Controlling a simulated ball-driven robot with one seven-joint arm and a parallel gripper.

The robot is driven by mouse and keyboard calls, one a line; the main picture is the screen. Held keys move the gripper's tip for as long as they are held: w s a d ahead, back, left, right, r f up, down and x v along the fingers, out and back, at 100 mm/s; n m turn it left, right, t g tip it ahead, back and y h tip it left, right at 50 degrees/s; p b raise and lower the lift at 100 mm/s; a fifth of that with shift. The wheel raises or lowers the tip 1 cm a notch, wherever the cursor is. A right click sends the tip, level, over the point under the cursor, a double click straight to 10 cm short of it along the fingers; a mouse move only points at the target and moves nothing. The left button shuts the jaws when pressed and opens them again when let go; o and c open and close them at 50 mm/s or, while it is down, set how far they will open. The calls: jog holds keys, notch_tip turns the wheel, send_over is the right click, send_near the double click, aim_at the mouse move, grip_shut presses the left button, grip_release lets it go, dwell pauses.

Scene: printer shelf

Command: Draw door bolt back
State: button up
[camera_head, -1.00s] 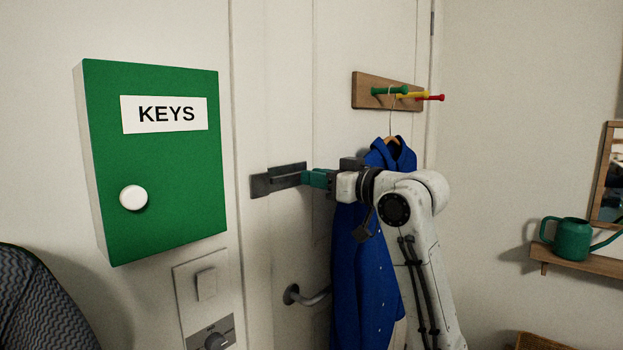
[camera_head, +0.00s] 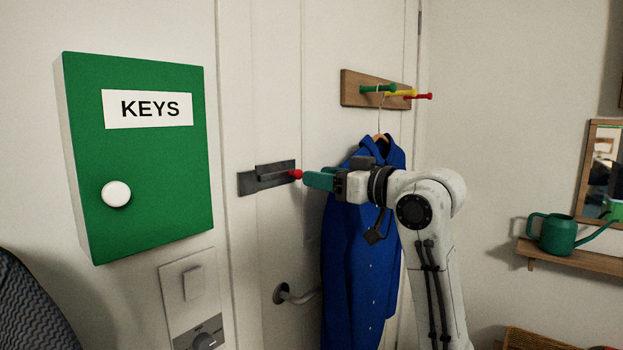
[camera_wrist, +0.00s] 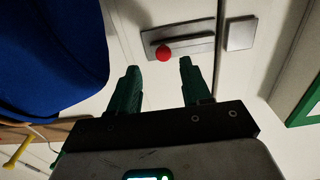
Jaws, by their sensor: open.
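The door bolt (camera_head: 267,177) is a dark grey plate with a sliding bar, mounted on the white door (camera_head: 282,90). Its red knob (camera_head: 296,174) sits at the bolt's right end in the head view. In the wrist view the knob (camera_wrist: 163,53) is a red ball on the bar, just beyond my fingertips.
A blue coat (camera_head: 355,240) hangs from a peg rack (camera_head: 355,88) close behind my gripper. A green key box (camera_head: 150,180) is on the left. A door handle (camera_head: 293,295) is below the bolt. A watering can (camera_head: 557,234) stands on a shelf at right.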

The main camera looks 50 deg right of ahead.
jog(key=s, duration=0.6)
jog(key=shift+s+d+b, duration=0.15)
jog(key=shift+s+b, duration=0.15)
jog(key=shift+s, duration=0.1)
jog(key=w+a+f+m+g, duration=0.15)
jog(key=a+f, duration=0.25)
jog(key=f, duration=0.7)
jog(key=a+f+g, duration=0.3)
jog(key=a+f, duration=0.1)
jog(key=f, duration=0.7)
jog(key=a+f+m+g, duration=0.1)
jog(key=a+f+g, duration=0.25)
jog(key=f, duration=0.75)
jog(key=s+a+f+g+y, duration=0.1)
jog(key=s+a+f+g, duration=0.1)
jog(key=s+a+f, duration=0.35)
jog(key=s+a+f+g, duration=0.1)
jog(key=s+a+f, duration=0.15)
jog(key=f, duration=0.55)
jog(key=s+a+f+n+g+h, duration=0.1)
jog(key=s+f+g, duration=0.2)
jog(key=s, duration=0.5)
jog(key=s+a+f+g, duration=0.1)
jog(key=s+f+g, duration=0.2)
jog(key=s+f, duration=0.3)
jog(key=s, duration=0.3)
jog(key=shift+f+n+h, duration=0.3)
jog(key=shift+n+h, duration=0.05)
jog(key=shift+h, duration=0.05)
jog(key=shift+a, duration=0.15)
